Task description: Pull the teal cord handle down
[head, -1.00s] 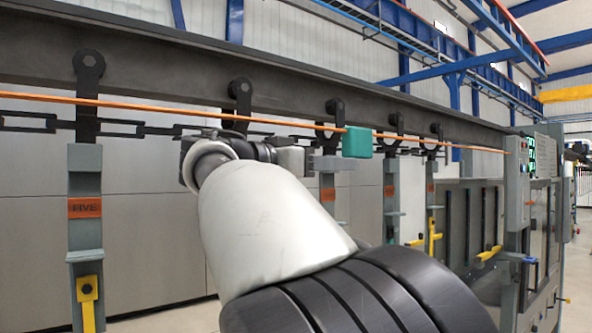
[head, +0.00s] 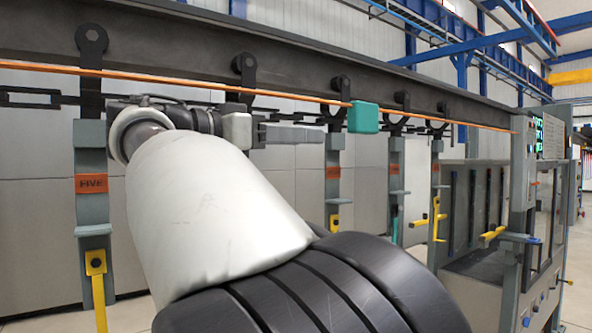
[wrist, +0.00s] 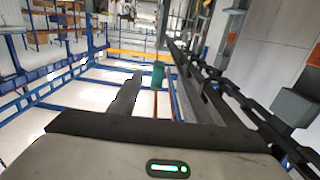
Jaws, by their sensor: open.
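The teal cord handle (head: 363,117) is a small teal block on the taut orange cord (head: 200,88) that runs along the conveyor. My gripper (head: 320,135) is left of the handle and slightly lower in the head view, with a gap between them there. Its jaws are open and empty, pointing along the cord. In the wrist view the handle (wrist: 158,75) shows ahead, between the lines of the two fingers. It looks apart from the fingers; the exact distance cannot be told.
A dark overhead beam (head: 200,40) carries several hooks with grey hangers, one with an orange label reading FIVE (head: 92,184). A dark chain runs close beside my gripper. A grey cabinet (head: 545,200) stands at the right.

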